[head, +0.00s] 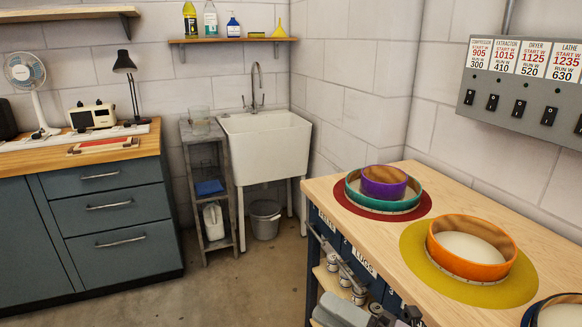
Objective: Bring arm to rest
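My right arm shows at the bottom edge of the head view, low beside the front of the wooden bench (337,190). Its gripper (410,314) is a small dark shape cut off by the frame edge, and I cannot tell whether its fingers are open or shut. I see nothing held in it. My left gripper is out of view. On the bench, a purple drum (384,184) sits within the rim of a wider teal drum (366,203) on a round red mat (424,204). An orange drum (470,268) sits on a yellow mat (418,258).
A dark blue drum (533,317) is cut off at the lower right corner. Silver parts (344,279) line the bench's front below the top. A white sink (265,150), grey bucket (265,217) and blue drawer cabinet (110,215) stand farther back. The floor between is clear.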

